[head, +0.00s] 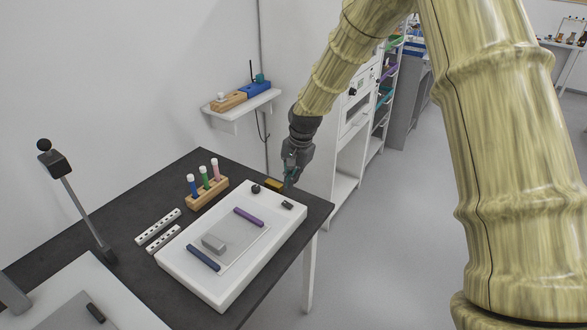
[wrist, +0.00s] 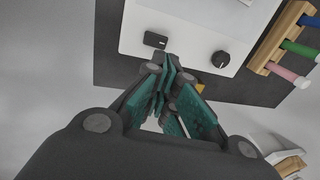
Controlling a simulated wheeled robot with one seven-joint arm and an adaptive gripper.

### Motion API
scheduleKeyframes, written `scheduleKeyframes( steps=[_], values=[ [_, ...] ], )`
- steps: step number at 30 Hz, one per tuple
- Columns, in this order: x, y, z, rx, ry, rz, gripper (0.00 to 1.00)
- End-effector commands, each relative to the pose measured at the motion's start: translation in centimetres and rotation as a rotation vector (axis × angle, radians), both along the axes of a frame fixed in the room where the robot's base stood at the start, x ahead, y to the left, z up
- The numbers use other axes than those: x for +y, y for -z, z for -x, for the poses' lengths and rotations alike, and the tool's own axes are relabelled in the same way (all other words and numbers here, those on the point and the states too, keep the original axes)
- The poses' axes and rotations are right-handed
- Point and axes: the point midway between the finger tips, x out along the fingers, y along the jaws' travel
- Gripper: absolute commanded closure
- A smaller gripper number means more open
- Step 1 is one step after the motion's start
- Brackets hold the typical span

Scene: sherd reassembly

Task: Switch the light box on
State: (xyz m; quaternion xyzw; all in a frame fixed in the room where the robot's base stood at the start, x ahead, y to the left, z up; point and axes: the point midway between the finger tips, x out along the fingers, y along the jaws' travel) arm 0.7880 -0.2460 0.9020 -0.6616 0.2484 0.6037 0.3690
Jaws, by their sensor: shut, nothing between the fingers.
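The light box (head: 183,262) is a white slab on the dark table, with a grey panel that shows no clear glow. A black rocker switch (head: 287,205) and a round black knob (head: 256,188) sit at its far end. The wrist view shows the switch (wrist: 155,40) and the knob (wrist: 221,58) on the white top. My gripper (head: 289,184) is shut and empty, close to the switch end of the box. In the wrist view its fingertips (wrist: 170,66) appear just below and right of the switch; I cannot tell whether they touch anything.
A purple bar (head: 248,217), a dark blue bar (head: 203,257) and a grey block (head: 213,243) lie on the box. A wooden rack (head: 207,193) with coloured tubes stands beside it. A small yellow object (head: 273,184) lies near my gripper. A lamp-like arm (head: 80,205) stands left.

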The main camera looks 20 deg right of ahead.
Motion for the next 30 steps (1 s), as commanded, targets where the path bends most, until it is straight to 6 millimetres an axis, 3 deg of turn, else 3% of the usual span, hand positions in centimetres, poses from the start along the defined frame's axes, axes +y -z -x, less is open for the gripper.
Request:
scheduleKeyframes(
  steps=[6,15,30],
  values=[
    [0.2,3.1,-0.4,0.002,0.001,0.000,1.00],
    [0.6,6.1,-0.9,0.000,0.000,0.000,1.00],
    [0.7,7.0,-1.0,-0.001,0.000,0.000,1.00]
  ],
)
